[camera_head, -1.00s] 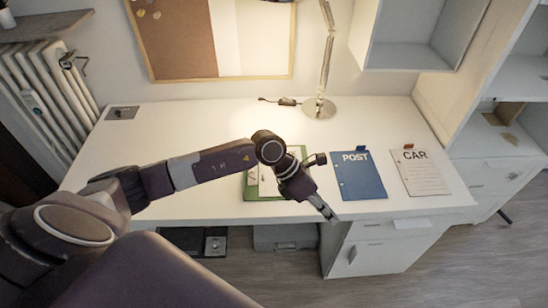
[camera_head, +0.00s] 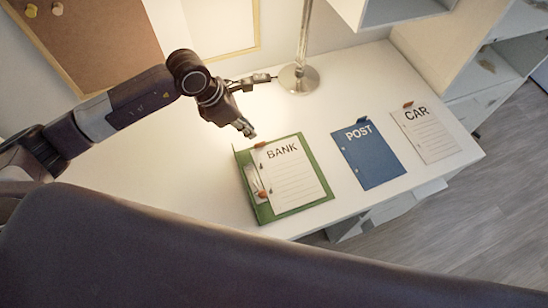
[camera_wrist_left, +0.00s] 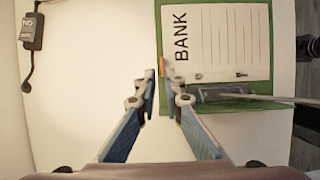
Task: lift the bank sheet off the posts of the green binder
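The white bank sheet (camera_head: 289,175), marked BANK, lies on the open green binder (camera_head: 304,206) on the desk. It also shows in the left wrist view (camera_wrist_left: 225,42), with two small posts along its edge beside the metal clip plate (camera_wrist_left: 222,93). An orange tab (camera_head: 260,145) sticks out at the sheet's top left corner. My left gripper (camera_head: 247,131) is above the desk just beyond that corner. In the left wrist view its fingers (camera_wrist_left: 158,72) are parted with nothing between them; the right fingertip appears beside the tab. My right gripper is not in view.
A blue POST sheet (camera_head: 368,154) and a white CAR sheet (camera_head: 426,135) lie to the right of the binder. A lamp base (camera_head: 298,79) and a cable switch (camera_wrist_left: 32,31) are behind. The desk left of the binder is clear.

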